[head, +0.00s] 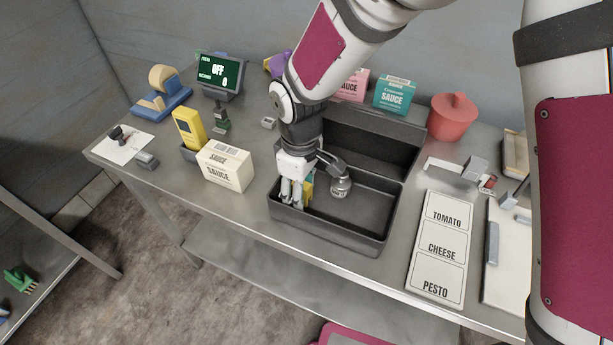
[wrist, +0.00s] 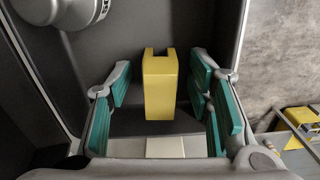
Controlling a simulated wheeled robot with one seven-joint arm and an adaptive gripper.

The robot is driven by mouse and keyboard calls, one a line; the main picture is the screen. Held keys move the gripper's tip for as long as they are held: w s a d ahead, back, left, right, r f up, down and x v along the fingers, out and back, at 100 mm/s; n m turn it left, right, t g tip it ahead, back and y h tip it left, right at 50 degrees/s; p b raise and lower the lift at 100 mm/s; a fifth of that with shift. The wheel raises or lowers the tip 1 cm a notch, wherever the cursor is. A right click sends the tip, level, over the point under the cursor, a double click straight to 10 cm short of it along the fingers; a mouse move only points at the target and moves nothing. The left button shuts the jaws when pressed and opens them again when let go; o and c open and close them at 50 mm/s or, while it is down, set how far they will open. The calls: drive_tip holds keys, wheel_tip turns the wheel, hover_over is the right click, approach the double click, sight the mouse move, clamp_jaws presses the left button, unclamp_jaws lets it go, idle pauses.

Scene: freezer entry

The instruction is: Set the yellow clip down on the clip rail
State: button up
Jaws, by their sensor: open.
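The yellow clip (wrist: 160,85) stands inside the dark open box, with a notch in its far end in the wrist view. A sliver of yellow (head: 308,192) shows beside my fingers in the head view. My gripper (head: 296,196) reaches down into the box's left part. Its teal-padded fingers (wrist: 162,105) are open, one on each side of the clip, with gaps visible on both sides. I cannot tell for sure which thing is the clip rail; a pale bar with a grey block (head: 443,165) lies right of the box.
The dark box (head: 385,225) has raised walls close around my gripper. A cream sauce carton (head: 225,167) stands left. A tomato, cheese and pesto card (head: 440,243) lies right, and a red pot (head: 452,117) stands behind.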

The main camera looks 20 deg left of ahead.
drive_tip(key=c, duration=1)
